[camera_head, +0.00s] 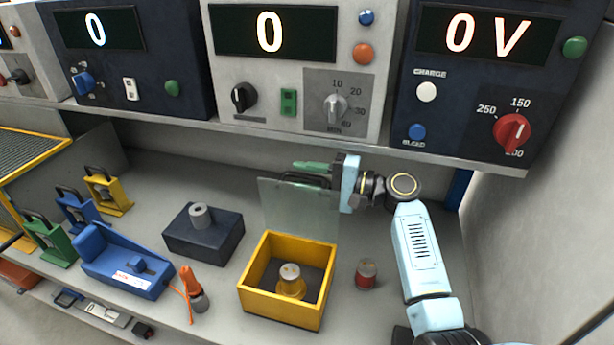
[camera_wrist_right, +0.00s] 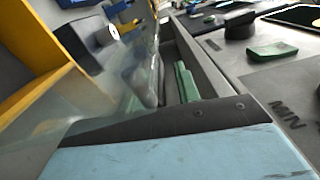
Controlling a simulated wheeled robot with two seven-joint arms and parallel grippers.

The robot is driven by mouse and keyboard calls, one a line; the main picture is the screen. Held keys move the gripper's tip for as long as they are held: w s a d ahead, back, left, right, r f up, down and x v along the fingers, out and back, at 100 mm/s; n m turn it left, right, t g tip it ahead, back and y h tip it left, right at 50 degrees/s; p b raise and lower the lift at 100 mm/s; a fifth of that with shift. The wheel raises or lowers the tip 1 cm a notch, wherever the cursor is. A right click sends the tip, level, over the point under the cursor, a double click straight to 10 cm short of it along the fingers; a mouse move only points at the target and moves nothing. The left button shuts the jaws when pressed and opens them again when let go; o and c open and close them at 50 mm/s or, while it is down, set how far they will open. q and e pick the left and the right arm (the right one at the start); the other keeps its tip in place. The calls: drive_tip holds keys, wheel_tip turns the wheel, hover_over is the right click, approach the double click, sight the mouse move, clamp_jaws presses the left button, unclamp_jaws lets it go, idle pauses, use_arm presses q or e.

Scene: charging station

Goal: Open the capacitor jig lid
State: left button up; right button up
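The capacitor jig is a yellow open-topped box (camera_head: 257,304) on the bench in the head view. A capacitor (camera_head: 291,283) stands upright inside it. Its clear lid (camera_head: 298,211) stands about upright at the box's back edge, leaving the top uncovered. My right gripper (camera_head: 312,172) is at the lid's upper edge, by a dark handle. In the right wrist view, the clear pane (camera_wrist_right: 125,75) is close beside the green fingers (camera_wrist_right: 185,82). The pane and handle partly hide the fingers, so I cannot tell whether they grip. My left gripper is not in view.
A dark block (camera_head: 205,238), a blue device (camera_head: 120,264) and an orange-tipped tool (camera_head: 190,286) are to the left. Several padlock-shaped pieces stand farther left. The instrument shelf (camera_head: 300,137) overhangs behind my gripper.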

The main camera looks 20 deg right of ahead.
drive_tip(key=v, duration=1.3)
drive_tip(key=shift+b, duration=0.4)
drive_tip(key=shift+s+d, duration=0.1)
drive_tip(key=shift+d, duration=0.05)
